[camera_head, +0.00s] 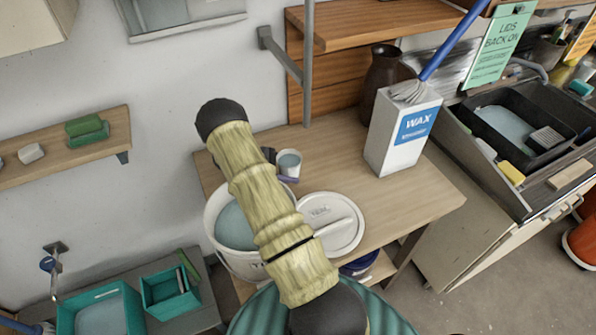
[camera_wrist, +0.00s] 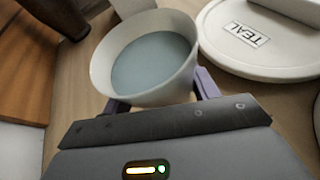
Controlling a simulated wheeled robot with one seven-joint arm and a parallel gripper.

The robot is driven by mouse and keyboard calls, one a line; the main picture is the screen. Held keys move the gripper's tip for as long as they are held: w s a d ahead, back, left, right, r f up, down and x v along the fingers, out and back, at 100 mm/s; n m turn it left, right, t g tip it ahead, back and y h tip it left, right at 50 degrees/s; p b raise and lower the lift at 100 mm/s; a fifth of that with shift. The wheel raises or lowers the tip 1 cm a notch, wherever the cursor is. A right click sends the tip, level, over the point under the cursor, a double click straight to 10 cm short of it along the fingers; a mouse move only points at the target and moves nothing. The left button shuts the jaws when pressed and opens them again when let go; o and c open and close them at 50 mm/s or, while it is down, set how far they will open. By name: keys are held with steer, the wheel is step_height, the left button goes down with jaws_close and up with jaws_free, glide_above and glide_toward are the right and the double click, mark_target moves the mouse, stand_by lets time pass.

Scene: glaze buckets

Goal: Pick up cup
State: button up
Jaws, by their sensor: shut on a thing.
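The cup (camera_head: 289,163) is small and pale, with grey-blue liquid inside. It is upright at the table, just behind a white lid and right of my arm; I cannot tell whether its base touches the table. In the wrist view the cup (camera_wrist: 146,97) fills the upper middle, its rim open toward the camera. My gripper (camera_wrist: 160,96) has its purple fingers on either side of the cup and is shut on it. In the head view my gripper (camera_head: 280,169) is partly hidden by my arm. The cup's lower part is hidden.
A white bucket (camera_head: 223,205) of grey-blue liquid stands left of the cup, partly behind my arm. A round lid labelled TEAL (camera_head: 345,240) lies in front. A WAX container (camera_head: 385,158) and dark vase (camera_head: 377,72) stand to the right. Wooden table (camera_head: 425,205) is clear at right.

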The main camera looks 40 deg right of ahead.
steer(key=shift+w+a+b, duration=0.2)
steer(key=shift+w+a, duration=0.15)
steer(key=shift+a, duration=0.25)
steer(key=shift+w+a+b, duration=0.2)
steer(key=shift+w+a, duration=0.1)
steer(key=shift+a, duration=0.3)
steer(key=shift+w+a+f+b, duration=0.1)
steer(key=shift+w+a+b, duration=0.2)
steer(key=shift+w+a, duration=0.3)
steer(key=shift+w+a+b, duration=0.4)
steer(key=shift+w+a, duration=0.2)
steer(key=shift+a, duration=0.4)
steer(key=shift+w+a+b, duration=0.35)
steer(key=shift+w+a, duration=0.2)
steer(key=shift+a, duration=0.5)
steer(key=shift+w+a+b, duration=0.4)
steer(key=shift+w+a, duration=0.2)
steer(key=shift+a, duration=0.4)
steer(key=shift+w+a, duration=0.5)
steer(key=shift+a, duration=0.3)
steer(key=shift+r, duration=0.25)
